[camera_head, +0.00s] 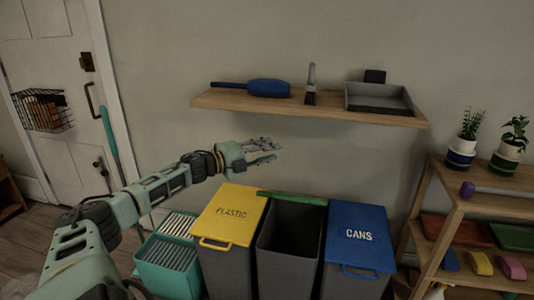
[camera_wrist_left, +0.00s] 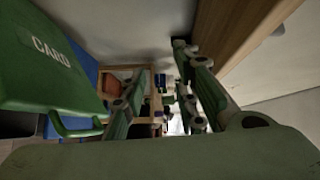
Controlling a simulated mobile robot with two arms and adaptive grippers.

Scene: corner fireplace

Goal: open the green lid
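The green lid (camera_head: 292,198) stands raised at the back of the middle grey bin (camera_head: 287,258) and shows edge-on in the head view. The bin's dark mouth is uncovered. In the left wrist view the green lid (camera_wrist_left: 50,60) fills the upper left, with the word CARD and a green handle (camera_wrist_left: 72,127) at its lower edge. My left gripper (camera_head: 272,150) is above and a little left of the lid, apart from it. Its fingers are spread with nothing held between them, as the left wrist view (camera_wrist_left: 165,95) also shows. My right gripper is not in view.
A yellow-lidded PLASTIC bin (camera_head: 230,215) and a blue-lidded CANS bin (camera_head: 358,240) flank the middle bin, both shut. A wooden wall shelf (camera_head: 310,108) with a brush and tray hangs above the gripper. A teal crate (camera_head: 168,262) is left; a plant rack (camera_head: 450,215) is right.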

